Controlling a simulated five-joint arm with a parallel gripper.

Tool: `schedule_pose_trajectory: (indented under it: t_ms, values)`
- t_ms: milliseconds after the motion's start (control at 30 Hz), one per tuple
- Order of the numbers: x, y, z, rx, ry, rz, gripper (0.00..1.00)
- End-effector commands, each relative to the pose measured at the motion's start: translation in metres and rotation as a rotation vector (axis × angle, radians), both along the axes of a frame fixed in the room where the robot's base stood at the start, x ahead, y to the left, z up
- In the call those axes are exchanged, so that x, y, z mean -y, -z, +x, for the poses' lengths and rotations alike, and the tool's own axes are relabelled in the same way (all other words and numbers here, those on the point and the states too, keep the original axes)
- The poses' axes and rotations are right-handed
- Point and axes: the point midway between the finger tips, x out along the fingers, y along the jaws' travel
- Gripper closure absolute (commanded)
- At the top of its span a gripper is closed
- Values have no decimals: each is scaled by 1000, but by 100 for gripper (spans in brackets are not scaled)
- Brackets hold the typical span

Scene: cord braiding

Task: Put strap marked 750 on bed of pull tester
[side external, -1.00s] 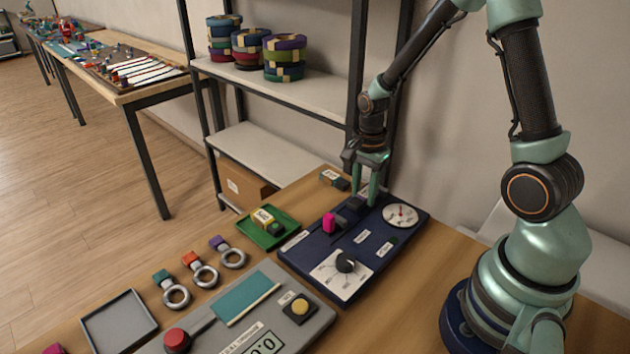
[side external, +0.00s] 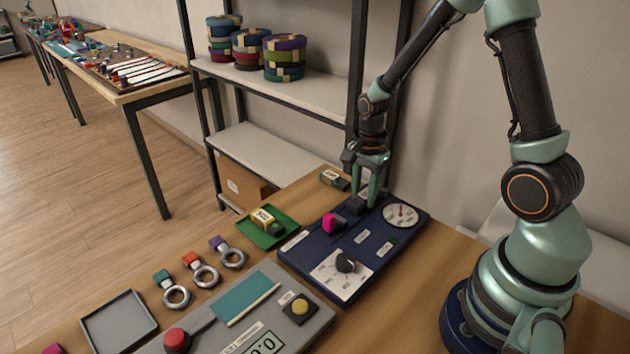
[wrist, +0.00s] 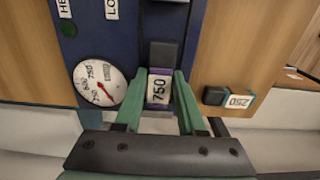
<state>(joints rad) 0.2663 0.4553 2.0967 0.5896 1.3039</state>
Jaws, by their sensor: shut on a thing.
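A strap marked 750 (wrist: 158,90), with a white label edged in purple, lies between the fingers of my gripper (wrist: 160,74) in the wrist view. My gripper (side external: 367,197) is shut on it, low over the back of a dark blue panel (side external: 301,264). A dark block (wrist: 164,54) is at the strap's far end; I cannot tell whether it belongs to the strap or panel. A grey device (side external: 313,325) with a teal pad (side external: 246,298) and a 0.0 display stands at the front; its label partly reads TEST.
The blue panel carries a dial (side external: 400,215), a black knob (side external: 346,262) and a magenta piece (side external: 329,223). A strap marked 250 (wrist: 238,100) lies beside it. A green tray (side external: 253,237) holds another labelled piece. Ring bolts and an empty grey tray (side external: 120,322) are at left.

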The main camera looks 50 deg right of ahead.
Motion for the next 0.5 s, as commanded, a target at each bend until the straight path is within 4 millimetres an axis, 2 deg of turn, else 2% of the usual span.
schedule_pose_trajectory:
  t_ms: [433, 467, 500]
  values:
    - [0, 5, 0, -1, 0, 0, 100]
    - [0, 5, 0, 0, 0, 0, 53]
    - [0, 5, 0, 0, 0, 0, 38]
